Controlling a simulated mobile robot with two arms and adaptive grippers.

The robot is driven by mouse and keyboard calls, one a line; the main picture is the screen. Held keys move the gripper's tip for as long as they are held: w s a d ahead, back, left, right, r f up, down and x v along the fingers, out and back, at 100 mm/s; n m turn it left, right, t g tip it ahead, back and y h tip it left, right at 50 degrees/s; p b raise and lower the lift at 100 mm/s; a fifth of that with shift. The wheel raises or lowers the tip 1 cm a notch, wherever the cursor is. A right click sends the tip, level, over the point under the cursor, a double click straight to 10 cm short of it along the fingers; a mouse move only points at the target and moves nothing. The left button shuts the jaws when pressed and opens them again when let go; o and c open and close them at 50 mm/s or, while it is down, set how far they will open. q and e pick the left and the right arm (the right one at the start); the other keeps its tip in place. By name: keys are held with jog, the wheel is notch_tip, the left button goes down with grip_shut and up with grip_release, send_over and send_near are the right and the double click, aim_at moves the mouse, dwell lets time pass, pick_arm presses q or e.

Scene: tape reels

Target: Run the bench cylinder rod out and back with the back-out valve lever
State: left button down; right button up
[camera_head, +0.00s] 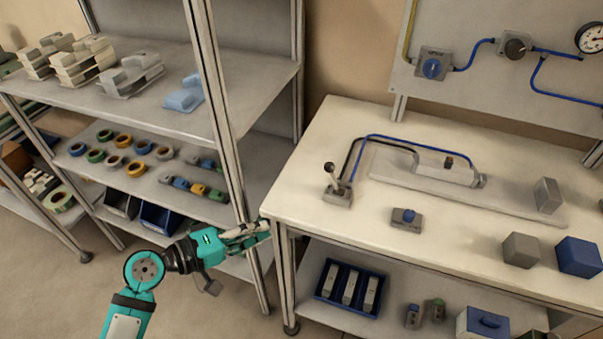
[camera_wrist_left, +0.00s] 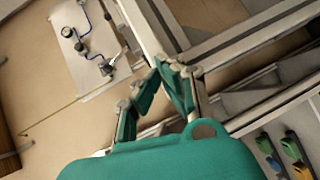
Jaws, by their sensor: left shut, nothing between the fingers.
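The valve lever (camera_head: 331,172) is a dark-knobbed stick on a small grey block on the bench, leaning slightly left. A black and a blue hose run from the valve to the bench cylinder (camera_head: 445,167), a grey body on a long grey plate (camera_head: 400,174). Its right end (camera_head: 479,181) shows no clearly extended rod. My left gripper (camera_head: 266,231) is shut and empty, by the bench's front left corner, apart from the lever and to its lower left. In the left wrist view its fingertips (camera_wrist_left: 173,66) meet. My right gripper is out of view.
The bench top (camera_head: 350,225) also holds a grey block with a blue knob (camera_head: 406,218), a grey cube (camera_head: 521,249) and a blue cube (camera_head: 578,256). A shelf rack post (camera_head: 222,115) stands left of the bench. A wall panel (camera_head: 490,60) carries gauges and hoses.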

aim_at(333, 177)
pick_arm(q)
jog(key=w+a+r+n+t+h, duration=0.2)
jog(key=w+r+n, duration=0.1)
jog(key=r, duration=0.4)
jog(key=shift+w+a+r, duration=0.25)
jog(key=shift+w+r, duration=0.05)
jog(key=shift+w, duration=0.1)
jog(key=shift+w, duration=0.1)
jog(key=p+x, duration=0.1)
jog(key=x, duration=0.2)
jog(key=p+x, duration=0.1)
jog(key=x, duration=0.3)
jog(key=p+x, duration=0.1)
jog(key=x, duration=0.2)
jog(key=shift+w+d+r+p, duration=0.1)
jog(key=shift+d+r+p, duration=0.05)
jog(key=shift+r+p, duration=0.2)
jog(key=shift+s+d+r+p, duration=0.1)
jog(key=shift+d+p, duration=0.2)
jog(key=shift+d, duration=0.3)
jog(key=shift+s+d+r+p, duration=0.15)
jog(key=shift+d+p, duration=0.1)
jog(key=shift+d, duration=0.35)
jog(key=shift+s+d, duration=0.15)
jog(key=shift+d, duration=0.4)
jog(key=shift+f, duration=0.15)
